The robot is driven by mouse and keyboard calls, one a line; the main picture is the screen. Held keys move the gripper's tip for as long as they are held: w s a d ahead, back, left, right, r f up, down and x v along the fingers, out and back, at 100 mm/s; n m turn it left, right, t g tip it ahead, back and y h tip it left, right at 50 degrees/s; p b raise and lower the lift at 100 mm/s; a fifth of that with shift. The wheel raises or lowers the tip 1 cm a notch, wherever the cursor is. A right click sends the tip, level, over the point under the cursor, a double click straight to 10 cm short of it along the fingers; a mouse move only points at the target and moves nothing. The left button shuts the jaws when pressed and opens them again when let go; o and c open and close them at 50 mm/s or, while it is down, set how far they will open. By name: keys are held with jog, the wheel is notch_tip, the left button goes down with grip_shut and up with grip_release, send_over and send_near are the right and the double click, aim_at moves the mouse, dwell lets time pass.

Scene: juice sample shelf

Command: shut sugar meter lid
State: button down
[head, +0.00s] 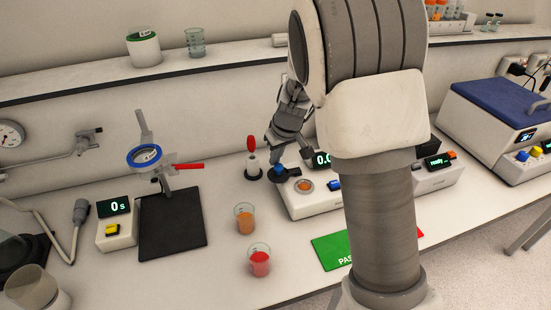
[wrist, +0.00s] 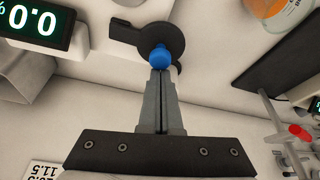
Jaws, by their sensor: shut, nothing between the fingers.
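The sugar meter (head: 312,203) is a white box with a dark display (head: 321,159), partly hidden behind my arm in the head view. Its round sample well (head: 304,186) shows orange and is uncovered. The lid (head: 291,174) is a dark disc with a blue knob (head: 279,169), swung aside to the left of the well. In the wrist view the lid (wrist: 172,32) and knob (wrist: 161,56) are just ahead of my fingertips. My gripper (head: 275,156) is shut and empty, its tips (wrist: 161,71) at the knob; I cannot tell whether they touch it.
Beakers of orange (head: 244,219) and red juice (head: 259,261) stand in front. A green mat (head: 328,251) lies at the front. A black plate (head: 172,218) and timer (head: 115,224) are farther left.

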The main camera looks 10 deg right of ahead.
aim_at(276, 179)
jog(key=shift+s+f+n+b, duration=0.1)
jog(key=shift+s+n+b, duration=0.25)
jog(key=shift+b, duration=0.45)
jog(key=n+b, duration=0.1)
jog(key=b, duration=0.2)
jog(key=shift+s+d+f+n+y, duration=0.15)
jog(key=shift+s+n+y, duration=0.15)
jog(key=shift+n+y, duration=0.1)
jog(key=shift+s+d+n+g+b, duration=0.15)
jog(key=shift+s+n+g+b, duration=0.3)
jog(key=shift+n+b, duration=0.5)
jog(key=s+n+b, duration=0.1)
jog(key=d+n+g+y+b, duration=0.1)
jog(key=n, duration=0.1)
jog(key=shift+s, duration=0.35)
jog(key=n, duration=0.1)
jog(key=s+d+n+g, duration=0.1)
jog(key=n, duration=0.3)
jog(key=shift+s+d+r+g+y+b, duration=0.25)
jog(key=shift+s+d+r+y+b, duration=0.05)
jog(key=shift+d+b, duration=0.05)
jog(key=d+n, duration=0.1)
jog(key=n+g, duration=0.1)
jog(key=n, duration=0.1)
jog(key=shift+s+d+n+p, duration=0.3)
jog(key=shift+s+d+p, duration=0.05)
jog(key=shift+d, duration=0.3)
